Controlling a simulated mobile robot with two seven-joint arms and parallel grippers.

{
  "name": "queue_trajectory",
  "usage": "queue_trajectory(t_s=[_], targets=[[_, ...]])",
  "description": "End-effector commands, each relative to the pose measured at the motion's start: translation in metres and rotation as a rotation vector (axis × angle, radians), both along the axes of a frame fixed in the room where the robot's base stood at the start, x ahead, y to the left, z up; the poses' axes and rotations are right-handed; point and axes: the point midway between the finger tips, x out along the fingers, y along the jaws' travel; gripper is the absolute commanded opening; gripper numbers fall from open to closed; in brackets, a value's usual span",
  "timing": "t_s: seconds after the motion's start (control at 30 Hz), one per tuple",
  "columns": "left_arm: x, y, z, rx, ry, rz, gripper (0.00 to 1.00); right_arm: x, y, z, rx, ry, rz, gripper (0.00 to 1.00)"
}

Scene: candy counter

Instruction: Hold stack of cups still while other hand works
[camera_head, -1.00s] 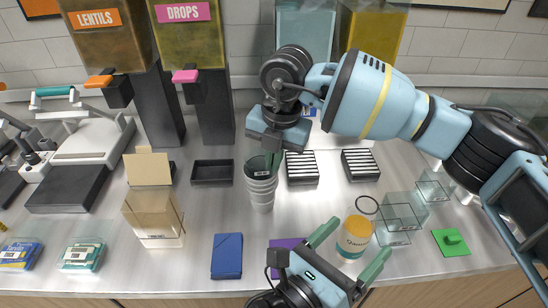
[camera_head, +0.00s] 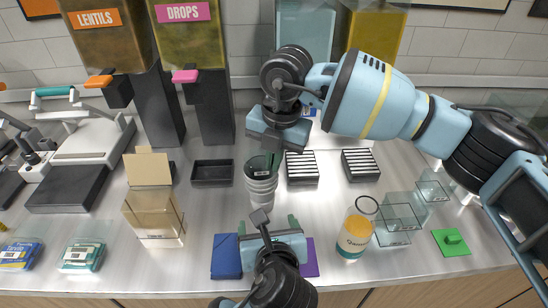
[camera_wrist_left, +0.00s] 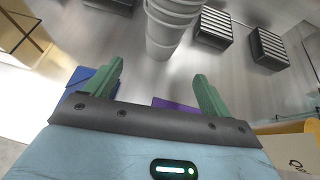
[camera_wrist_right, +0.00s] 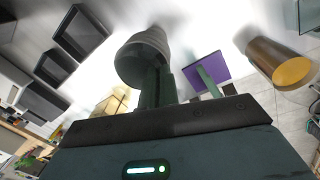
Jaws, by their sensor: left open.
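The stack of grey-white cups (camera_head: 261,192) stands upright mid-counter; it also shows in the left wrist view (camera_wrist_left: 168,30) and the right wrist view (camera_wrist_right: 150,48). My right gripper (camera_head: 272,160) is above it, fingers pointing down at the top cup's rim. In the right wrist view its fingers (camera_wrist_right: 160,85) are close together, one inside the cup mouth and one outside, shut on the rim. My left gripper (camera_head: 266,225) is open and empty just in front of the stack; in the left wrist view its fingers (camera_wrist_left: 155,80) are spread wide, short of the cups.
A jar with an orange band (camera_head: 354,238) stands to the right, near clear boxes (camera_head: 402,217). Black trays (camera_head: 212,173) are behind.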

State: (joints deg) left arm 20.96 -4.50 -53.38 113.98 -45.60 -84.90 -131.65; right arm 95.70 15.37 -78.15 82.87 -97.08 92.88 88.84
Motion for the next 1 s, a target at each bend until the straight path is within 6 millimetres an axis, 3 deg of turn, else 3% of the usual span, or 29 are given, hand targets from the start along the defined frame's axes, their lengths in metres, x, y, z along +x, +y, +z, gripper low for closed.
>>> queue_trajectory(t_s=[0.27,1.0], targets=[[0.007,0.001,-0.003,0.001,-0.002,0.001,0.83,0.0,0.0,0.0,-0.001,0.001,0.0,0.0],[0.08,0.008,-0.043,0.0,-0.003,0.0,0.83,0.0,0.0,0.0,0.0,0.001,0.0,0.0]])
